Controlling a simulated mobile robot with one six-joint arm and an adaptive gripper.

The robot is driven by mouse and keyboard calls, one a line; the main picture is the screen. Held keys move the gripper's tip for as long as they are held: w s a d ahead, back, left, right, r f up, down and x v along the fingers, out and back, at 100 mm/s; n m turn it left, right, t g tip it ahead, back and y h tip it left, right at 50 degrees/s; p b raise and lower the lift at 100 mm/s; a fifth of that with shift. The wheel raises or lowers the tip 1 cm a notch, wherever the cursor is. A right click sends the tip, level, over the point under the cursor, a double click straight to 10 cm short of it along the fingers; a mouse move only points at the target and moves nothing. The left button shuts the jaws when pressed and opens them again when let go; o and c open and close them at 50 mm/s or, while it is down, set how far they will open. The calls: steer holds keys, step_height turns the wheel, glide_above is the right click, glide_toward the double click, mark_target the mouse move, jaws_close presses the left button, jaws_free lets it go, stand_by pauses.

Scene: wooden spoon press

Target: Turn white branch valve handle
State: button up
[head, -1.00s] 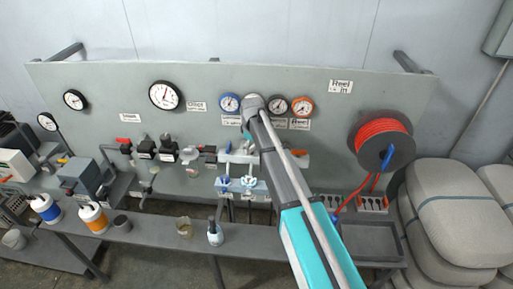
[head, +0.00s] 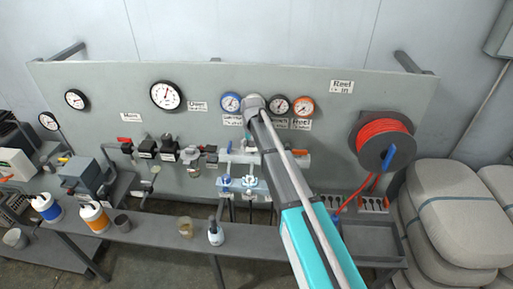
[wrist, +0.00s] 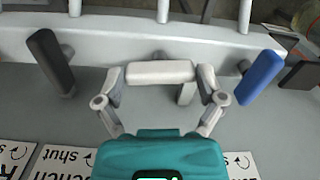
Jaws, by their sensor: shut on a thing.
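The white branch valve handle (wrist: 160,71) is a short bar lying crosswise in the middle of the wrist view, in front of the pale manifold pipe (wrist: 215,38). My gripper (wrist: 163,75) is shut on it, with one finger at each end of the bar. A black handle (wrist: 50,62) stands tilted to its left and a blue handle (wrist: 260,77) tilted to its right, both apart from the fingers. In the head view my arm reaches to the panel and hides the gripper and the white handle.
Shut labels (wrist: 65,162) sit on the panel near the gripper. In the head view, gauges (head: 303,106) are above the manifold, a red hose reel (head: 385,140) is to the right, and a bench (head: 150,229) with bottles runs below.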

steer(key=shift+w+a+m, duration=0.1)
steer(key=shift+w+m, duration=0.1)
steer(key=shift+m, duration=0.7)
steer(key=o, duration=0.8)
steer(key=shift+s, duration=0.1)
steer(key=shift+s, duration=0.1)
